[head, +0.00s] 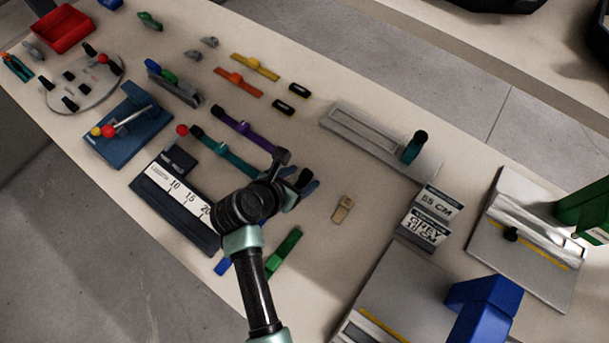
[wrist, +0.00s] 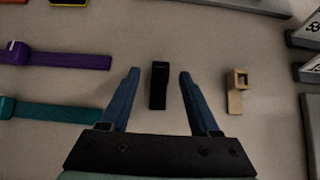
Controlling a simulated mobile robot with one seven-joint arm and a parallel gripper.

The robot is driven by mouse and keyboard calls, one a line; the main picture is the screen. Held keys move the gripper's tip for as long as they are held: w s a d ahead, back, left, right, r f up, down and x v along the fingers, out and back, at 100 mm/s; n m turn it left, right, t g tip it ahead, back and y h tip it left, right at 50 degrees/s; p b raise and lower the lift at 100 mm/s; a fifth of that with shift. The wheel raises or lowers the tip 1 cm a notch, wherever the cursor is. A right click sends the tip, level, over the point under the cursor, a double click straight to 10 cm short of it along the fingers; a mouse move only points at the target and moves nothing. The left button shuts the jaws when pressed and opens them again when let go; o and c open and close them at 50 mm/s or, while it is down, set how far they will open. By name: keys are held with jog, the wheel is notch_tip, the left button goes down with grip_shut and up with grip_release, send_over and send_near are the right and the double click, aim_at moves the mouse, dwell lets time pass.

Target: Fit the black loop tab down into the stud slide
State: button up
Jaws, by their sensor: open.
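A black loop tab (wrist: 158,88) lies on the table between the blue fingers of my gripper (wrist: 160,74) in the wrist view, with a gap on each side. My gripper is open and does not grip it. In the head view my gripper (head: 303,183) is over the middle of the table, and its fingers and wrist mostly hide the tab. I cannot tell for sure which fixture is the stud slide; a grey slotted base with a dark green post (head: 364,131) stands behind and to the right of my gripper.
A tan loop piece (wrist: 236,90) lies just right of my gripper. Purple (wrist: 58,59) and teal (wrist: 62,110) strips lie left. Label blocks (head: 431,205) and grey plates with yellow stripes (head: 530,260) stand right. Two small black pieces (head: 291,98) lie behind.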

jog(key=shift+w+d+f, duration=0.15)
jog(key=shift+f, duration=0.1)
grip_shut()
dwell(0.3)
